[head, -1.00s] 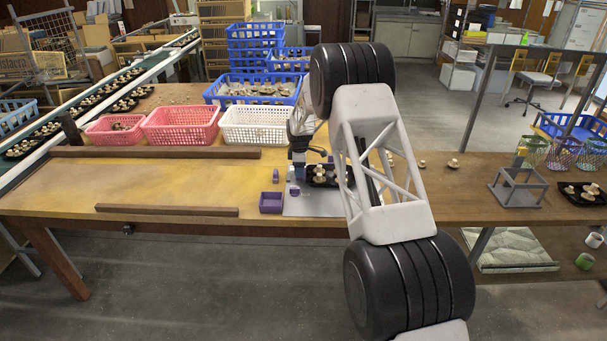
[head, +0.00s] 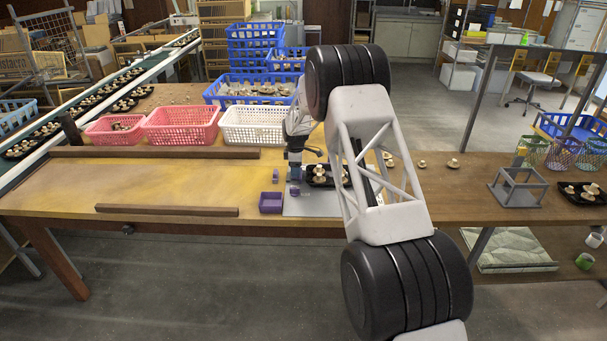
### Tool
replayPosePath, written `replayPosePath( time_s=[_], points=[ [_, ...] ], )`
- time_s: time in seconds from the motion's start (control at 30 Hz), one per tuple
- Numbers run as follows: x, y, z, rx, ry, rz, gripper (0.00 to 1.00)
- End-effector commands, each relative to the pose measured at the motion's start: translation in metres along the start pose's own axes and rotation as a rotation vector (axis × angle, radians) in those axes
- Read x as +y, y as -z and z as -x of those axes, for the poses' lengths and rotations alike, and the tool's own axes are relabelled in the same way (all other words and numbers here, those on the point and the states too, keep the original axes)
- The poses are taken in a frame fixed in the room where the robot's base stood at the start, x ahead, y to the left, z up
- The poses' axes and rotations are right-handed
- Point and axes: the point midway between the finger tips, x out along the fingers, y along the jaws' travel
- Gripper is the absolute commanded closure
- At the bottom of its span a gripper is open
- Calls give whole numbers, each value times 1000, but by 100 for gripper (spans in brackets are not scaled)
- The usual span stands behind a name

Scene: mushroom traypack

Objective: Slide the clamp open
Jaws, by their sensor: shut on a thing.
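My gripper (head: 294,178) points down over the grey plate (head: 308,208) on the work table. It is small and dark here, partly merged with what is around it. A small purple part, which looks like the clamp's slider (head: 294,190), is right at the fingertips. The gripper is shut on it, though the fingers themselves are hard to make out. How far open the clamp is cannot be told at this size. A black tray with mushrooms (head: 318,183) sits just right of the gripper, partly hidden behind my arm.
A purple open box (head: 271,210) and a small purple block (head: 276,176) stand left of the plate. Pink baskets (head: 180,137) and a white basket (head: 254,140) line the table's back. Wooden rails (head: 166,211) border the clear left tabletop. A grey frame (head: 516,196) stands right.

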Motion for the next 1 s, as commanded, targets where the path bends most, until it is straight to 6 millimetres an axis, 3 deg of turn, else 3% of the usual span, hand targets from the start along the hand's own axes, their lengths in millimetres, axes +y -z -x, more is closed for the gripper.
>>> replayPosePath(
  time_s=[0.03,0.1,0.13,0.23,0.57,1.0],
  points=[
    [-15,-3,-37,-9,40,0,56],
    [-15,-3,-37,-9,40,0,56],
    [-15,-3,-37,-9,40,0,38],
    [-15,-2,-37,-9,40,0,28],
    [-15,-2,-34,-9,42,0,30],
    [-16,-2,-12,-9,44,1,48]
  ],
)
